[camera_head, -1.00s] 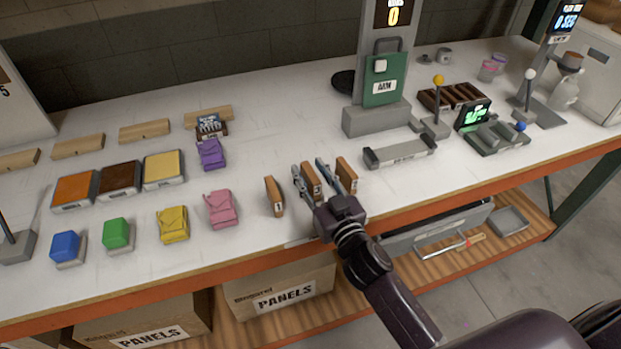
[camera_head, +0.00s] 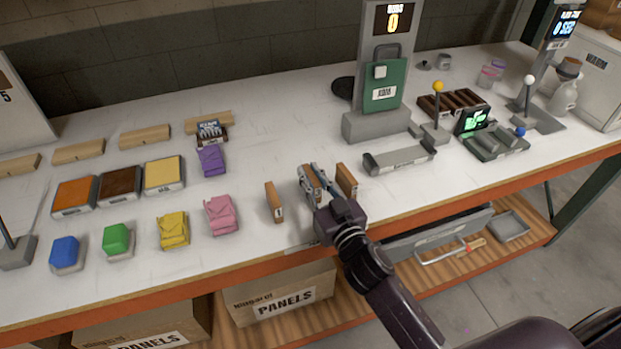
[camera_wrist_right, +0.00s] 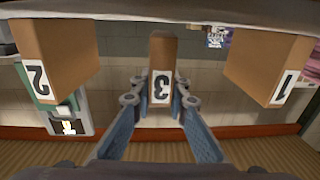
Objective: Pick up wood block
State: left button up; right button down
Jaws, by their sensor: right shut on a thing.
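Three upright brown wood blocks stand in a row near the front edge of the white bench. Block 1 (camera_head: 274,202) is on the left and block 2 (camera_head: 346,180) on the right. The middle one, block 3 (camera_head: 310,178), is partly hidden by my right gripper (camera_head: 311,180). In the right wrist view, block 3 (camera_wrist_right: 162,68) is between the fingers of the right gripper (camera_wrist_right: 160,92), which is shut on it. That view also shows block 2 (camera_wrist_right: 55,60) at left and block 1 (camera_wrist_right: 272,68) at right, both apart from the fingers. My left gripper is not in view.
A grey tray (camera_head: 400,158) and a machine with a green panel (camera_head: 385,80) stand right of the blocks. Pink (camera_head: 221,215) and yellow (camera_head: 173,230) packets lie to the left. The bench's orange front edge (camera_head: 420,209) is close below.

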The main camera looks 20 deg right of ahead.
aim_at(311, 175)
notch_tip(311, 175, up, 19)
jog(key=p, duration=0.1)
jog(key=shift+p, duration=0.3)
